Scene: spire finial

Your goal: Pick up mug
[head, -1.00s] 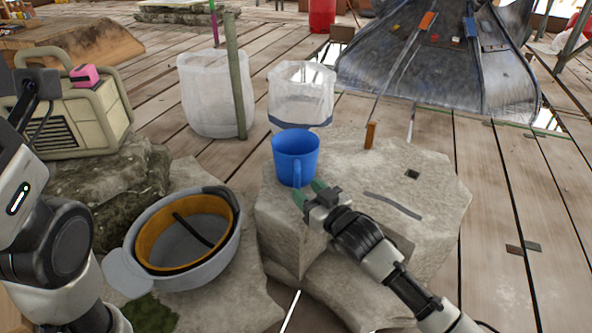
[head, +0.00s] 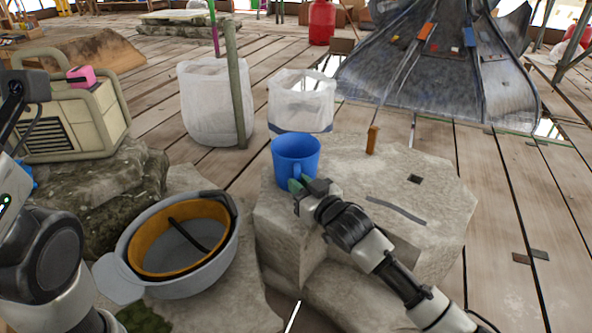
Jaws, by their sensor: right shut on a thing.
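The blue mug (head: 295,158) stands upright near the back left edge of a pale stone block (head: 430,195). Its handle faces the front, toward my right gripper (head: 299,185). My right gripper comes in from the lower right and is shut on the mug's handle, with its green fingertips at the handle's lower part. The fingertips partly hide the handle. The mug appears to rest on the stone. Parts of my left arm show at the left edge, but its gripper fingers are not visible.
A grey hard hat (head: 190,284) with an orange lining lies upturned on stone at the left. A beige radio-like box (head: 75,125) stands behind it. Two white translucent bags (head: 215,105) stand behind the mug. A small orange-brown peg (head: 372,140) stands on the block's back edge.

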